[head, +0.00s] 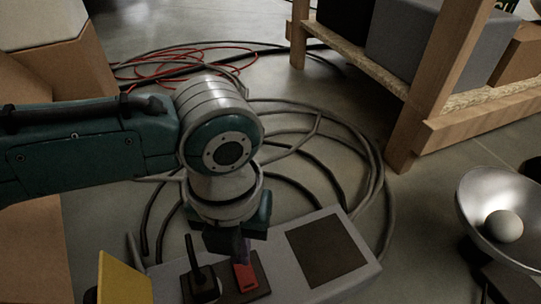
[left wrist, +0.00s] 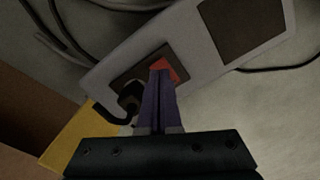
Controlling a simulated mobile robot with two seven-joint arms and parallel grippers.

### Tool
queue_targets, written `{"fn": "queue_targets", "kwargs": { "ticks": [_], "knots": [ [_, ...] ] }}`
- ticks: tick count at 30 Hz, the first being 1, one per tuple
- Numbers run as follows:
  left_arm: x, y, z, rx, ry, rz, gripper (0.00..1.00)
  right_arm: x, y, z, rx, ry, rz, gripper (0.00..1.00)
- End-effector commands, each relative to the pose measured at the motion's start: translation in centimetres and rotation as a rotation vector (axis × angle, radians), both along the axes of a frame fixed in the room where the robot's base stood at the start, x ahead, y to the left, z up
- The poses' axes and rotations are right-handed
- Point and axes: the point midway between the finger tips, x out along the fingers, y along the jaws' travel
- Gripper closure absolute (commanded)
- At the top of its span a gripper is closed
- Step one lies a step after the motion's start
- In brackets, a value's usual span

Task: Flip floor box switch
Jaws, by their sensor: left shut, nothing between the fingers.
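The floor box (head: 330,215) is a long grey box on the floor at the bottom of the head view. It has a dark square panel, a black plug with a cord (head: 199,272) and a red switch (head: 245,277). In the left wrist view the red switch (left wrist: 168,67) shows just past my fingertips. My left gripper (head: 239,257) points down at the switch, shut and empty. Its purple fingers (left wrist: 159,85) cover part of the switch, and I cannot tell whether they touch it. My right gripper is not in view.
A yellow piece (head: 122,280) stands at the box's left end. Black and red cables (head: 195,62) lie coiled on the floor behind. A wooden shelf (head: 412,125) stands at the upper right, a metal bowl (head: 478,205) with a white ball at the right. Cardboard boxes (head: 75,75) are at the left.

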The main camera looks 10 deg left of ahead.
Motion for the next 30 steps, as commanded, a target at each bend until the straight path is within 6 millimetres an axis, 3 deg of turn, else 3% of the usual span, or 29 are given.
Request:
{"fn": "queue_targets", "kwargs": {
  "ticks": [30],
  "knots": [
    [0.0,-0.1,-1.0,-0.001,0.001,0.0,1.0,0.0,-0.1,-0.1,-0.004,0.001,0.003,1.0]
  ]
}}
